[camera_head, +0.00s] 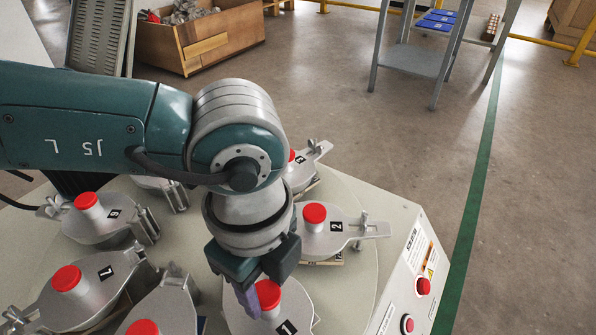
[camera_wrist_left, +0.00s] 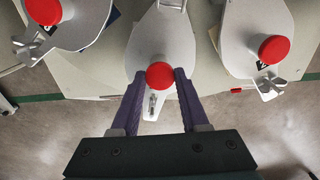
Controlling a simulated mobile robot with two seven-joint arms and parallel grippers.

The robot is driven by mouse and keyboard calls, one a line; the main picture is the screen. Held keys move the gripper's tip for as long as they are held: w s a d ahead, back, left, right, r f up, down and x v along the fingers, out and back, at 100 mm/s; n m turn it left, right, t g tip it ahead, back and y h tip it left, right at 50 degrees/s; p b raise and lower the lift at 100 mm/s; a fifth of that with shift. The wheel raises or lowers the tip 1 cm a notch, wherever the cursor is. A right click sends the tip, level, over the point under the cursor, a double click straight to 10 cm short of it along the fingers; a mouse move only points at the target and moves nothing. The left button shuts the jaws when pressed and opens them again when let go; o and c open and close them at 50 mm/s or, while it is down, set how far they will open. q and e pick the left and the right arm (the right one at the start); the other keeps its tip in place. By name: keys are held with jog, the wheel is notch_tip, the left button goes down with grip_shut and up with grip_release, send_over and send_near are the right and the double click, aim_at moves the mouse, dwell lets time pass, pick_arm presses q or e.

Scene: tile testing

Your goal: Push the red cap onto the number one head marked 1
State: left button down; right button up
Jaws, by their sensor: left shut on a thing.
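The number one head (camera_head: 299,312) is a grey metal plate marked 1 at the bottom of the head view. Its red cap (camera_head: 268,294) is on a short post on this head. The cap also shows at the centre of the wrist view (camera_wrist_left: 160,75), with the head's plate (camera_wrist_left: 160,35) behind it. My left gripper (camera_head: 250,285) reaches down over this head, its purple fingers (camera_wrist_left: 156,80) on either side of the cap. It is shut on the cap; the post below it is mostly hidden. My right gripper is not in view.
Similar heads with red caps surround it on the round table (camera_head: 352,275), including head 2 (camera_head: 328,240) to the right and head 7 (camera_head: 100,285) to the left. Red buttons (camera_head: 423,286) sit on the machine's right side. Open floor lies beyond.

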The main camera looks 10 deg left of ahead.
pick_arm(q)
jog(key=shift+f, duration=0.35)
dwell(0.6)
grip_release()
dwell(0.6)
jog(key=shift+r, duration=0.15)
notch_tip(320, 180, up, 7)
jog(key=p, duration=0.7)
jog(key=shift+p, duration=0.3)
